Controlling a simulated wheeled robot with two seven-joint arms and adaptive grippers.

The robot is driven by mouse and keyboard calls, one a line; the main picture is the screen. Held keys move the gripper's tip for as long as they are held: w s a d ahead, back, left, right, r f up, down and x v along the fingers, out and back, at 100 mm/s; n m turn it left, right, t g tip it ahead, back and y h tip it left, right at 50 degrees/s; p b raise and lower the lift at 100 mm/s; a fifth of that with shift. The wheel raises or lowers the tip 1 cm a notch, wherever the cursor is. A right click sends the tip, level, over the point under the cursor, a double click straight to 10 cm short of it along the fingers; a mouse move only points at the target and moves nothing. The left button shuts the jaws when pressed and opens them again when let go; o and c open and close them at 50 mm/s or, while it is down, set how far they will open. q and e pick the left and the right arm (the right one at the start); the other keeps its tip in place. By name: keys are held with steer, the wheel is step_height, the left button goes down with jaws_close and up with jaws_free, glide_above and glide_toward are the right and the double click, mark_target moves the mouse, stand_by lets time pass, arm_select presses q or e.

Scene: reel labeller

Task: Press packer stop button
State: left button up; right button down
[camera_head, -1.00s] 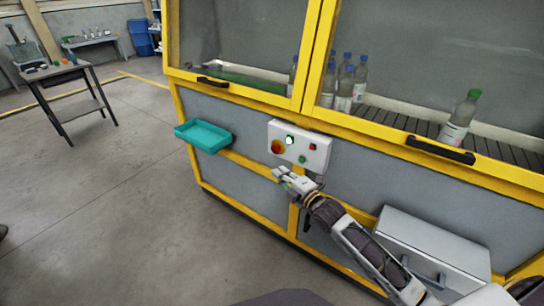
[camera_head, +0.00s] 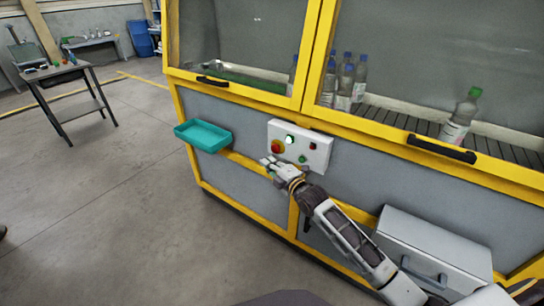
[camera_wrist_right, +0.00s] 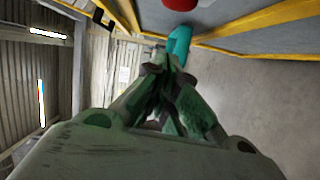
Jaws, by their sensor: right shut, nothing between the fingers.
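The white control box (camera_head: 300,146) is on the front of the yellow-framed packer (camera_head: 240,185). It carries a red button (camera_head: 277,147) on its left, a lit white button (camera_head: 290,140), and small green and dark buttons on its right. My right gripper (camera_head: 268,161) is just below and slightly left of the red button, apart from it as far as I can tell. In the right wrist view its fingers (camera_wrist_right: 168,68) are shut with nothing between them, and the red button (camera_wrist_right: 181,4) shows at the top edge beyond the tips. My left gripper is not in view.
A teal tray (camera_head: 203,136) sticks out from the packer left of the box. A grey case (camera_head: 432,248) juts out at lower right. Door handles (camera_head: 441,149) stick out above. Bottles (camera_head: 345,80) stand behind the glass.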

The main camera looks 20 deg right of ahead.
mark_target(276, 148)
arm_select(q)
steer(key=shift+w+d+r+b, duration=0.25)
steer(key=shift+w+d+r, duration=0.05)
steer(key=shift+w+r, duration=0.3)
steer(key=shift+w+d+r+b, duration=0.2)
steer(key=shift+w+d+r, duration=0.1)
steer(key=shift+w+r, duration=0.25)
arm_select(e)
steer(key=w, duration=0.1)
steer(key=w+d, duration=0.1)
steer(key=w, duration=0.1)
steer(key=w+d, duration=0.1)
steer(key=shift+w+d+f, duration=0.2)
steer(key=shift+w, duration=0.2)
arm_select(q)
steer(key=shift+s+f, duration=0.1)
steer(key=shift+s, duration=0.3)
